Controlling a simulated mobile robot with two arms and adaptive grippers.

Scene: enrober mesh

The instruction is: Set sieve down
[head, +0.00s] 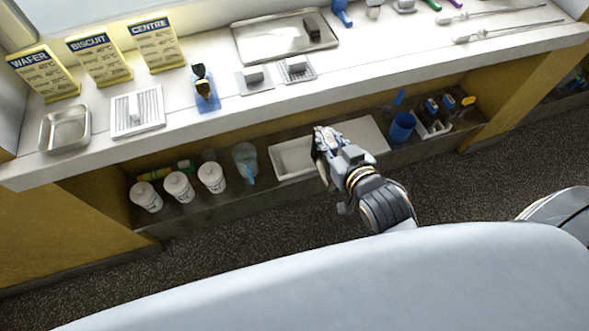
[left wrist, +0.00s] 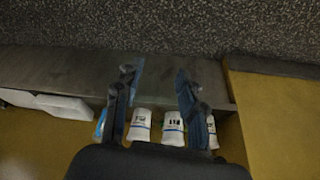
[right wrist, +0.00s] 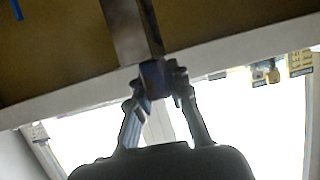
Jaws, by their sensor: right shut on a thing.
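My right gripper (head: 322,140) is in front of the counter's edge, above the low shelf, in the head view. In the right wrist view its fingertips (right wrist: 160,80) are closed on a dark blue piece, which I take to be part of the sieve (right wrist: 152,78). A grey flat strip shows beyond it; I cannot tell whether it belongs to the sieve. The sieve's mesh is not clearly visible. My left gripper (left wrist: 157,85) is open and empty in the left wrist view, above white tubs (left wrist: 172,130). It is out of the head view.
The white counter (head: 215,122) holds a steel dish (head: 65,128), a white slatted rack (head: 137,110), a metal tray (head: 262,42) and three signs. The low shelf (head: 230,200) holds white tubs (head: 178,186), a clear jug (head: 245,158), a white tray (head: 290,162) and a blue cup (head: 402,127).

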